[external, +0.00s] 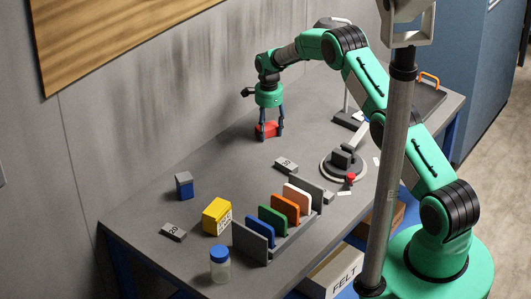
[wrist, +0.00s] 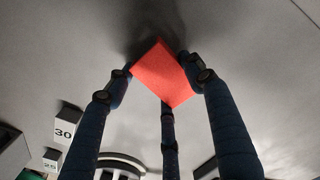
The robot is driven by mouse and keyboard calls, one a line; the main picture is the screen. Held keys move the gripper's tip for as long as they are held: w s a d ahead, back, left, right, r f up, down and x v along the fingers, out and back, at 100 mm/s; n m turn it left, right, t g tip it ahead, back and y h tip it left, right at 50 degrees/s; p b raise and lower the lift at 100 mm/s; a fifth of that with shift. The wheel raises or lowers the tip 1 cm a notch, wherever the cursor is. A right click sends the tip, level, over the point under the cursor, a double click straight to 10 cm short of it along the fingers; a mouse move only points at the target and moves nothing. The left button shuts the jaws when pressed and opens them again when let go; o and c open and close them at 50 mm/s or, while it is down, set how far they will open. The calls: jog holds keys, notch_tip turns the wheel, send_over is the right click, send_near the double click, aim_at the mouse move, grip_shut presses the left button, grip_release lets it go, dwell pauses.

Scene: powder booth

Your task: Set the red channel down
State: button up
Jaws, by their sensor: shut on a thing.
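The red channel (external: 269,130) is in my gripper (external: 269,124), near the back of the grey bench. My gripper points down and is shut on it. In the wrist view the red channel (wrist: 163,74) sits between the fingertips of my gripper (wrist: 160,78), with its face turned at an angle. A dark shadow lies on the bench beside it. I cannot tell whether its underside touches the bench or hangs just above it.
A block marked 30 (external: 286,165) and a round fixture (external: 342,164) stand in front. A rack with coloured plates (external: 277,238), a yellow box (external: 216,216), a blue-grey block (external: 184,186) and a blue-lidded jar (external: 220,265) are nearer. Bench left of my gripper is clear.

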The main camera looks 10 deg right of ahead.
aim_at(269, 128)
jog(key=shift+f, duration=0.1)
jog(key=o, duration=1.2)
notch_tip(269, 128, up, 12)
jog(key=shift+r, duration=0.15)
dwell(0.6)
